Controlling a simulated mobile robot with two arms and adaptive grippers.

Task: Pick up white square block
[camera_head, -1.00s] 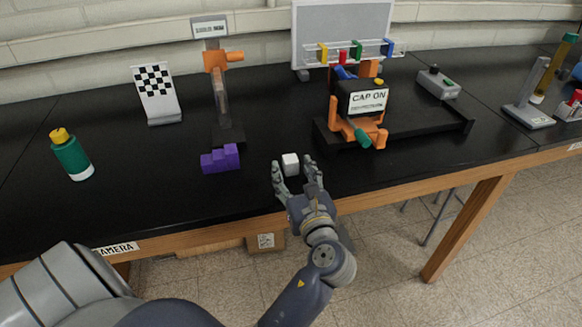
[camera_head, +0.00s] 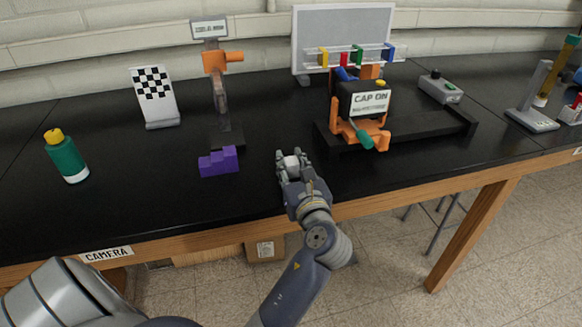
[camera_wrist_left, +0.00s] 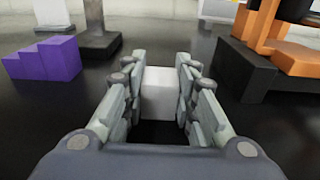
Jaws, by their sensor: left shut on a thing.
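The white square block (camera_head: 291,163) is on the black table near its front edge, left of the black platform. My left gripper (camera_head: 292,162) reaches it from the front and is shut on it, with one finger on each side. In the left wrist view the white block (camera_wrist_left: 159,92) sits between the two fingers of the gripper (camera_wrist_left: 160,95). I cannot tell whether the block touches the table. My right gripper is not in view.
A purple stepped block (camera_head: 219,161) stands left of the gripper. A black platform (camera_head: 440,125) with an orange fixture (camera_head: 362,133) stands to the right. A green bottle with a yellow cap (camera_head: 66,156) is at far left. The table between bottle and purple block is clear.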

